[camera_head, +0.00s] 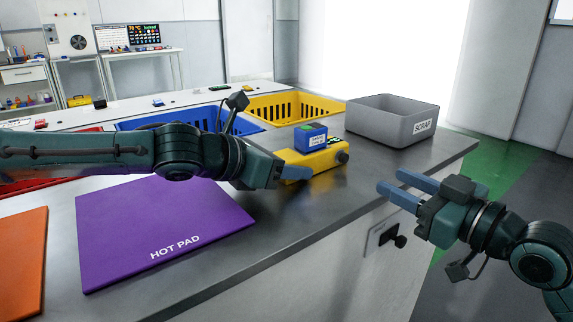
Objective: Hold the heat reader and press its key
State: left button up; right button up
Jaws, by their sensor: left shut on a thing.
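The yellow heat reader (325,160) lies on the grey counter, with a dark round lens at its right end. A small green patch, perhaps its key or screen, shows near its upper right end; I cannot tell which. My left gripper (296,174) is shut on the heat reader at its left end, and its near finger covers part of the yellow side. My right gripper (390,181) is open and empty, to the right of the heat reader and apart from it, near the counter's front edge.
A blue labelled block (310,136) shows just behind the heat reader or on it. A grey SCRAP bin (388,125) stands at the back right. Yellow (325,108) and blue (135,125) crates lie behind. A purple HOT PAD (150,225) and orange pad (22,260) lie left.

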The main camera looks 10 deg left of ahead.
pick_arm(q)
jog(key=c, duration=0.4)
jog(key=shift+c, duration=0.3)
pick_arm(e)
grip_shut()
dwell(1.1)
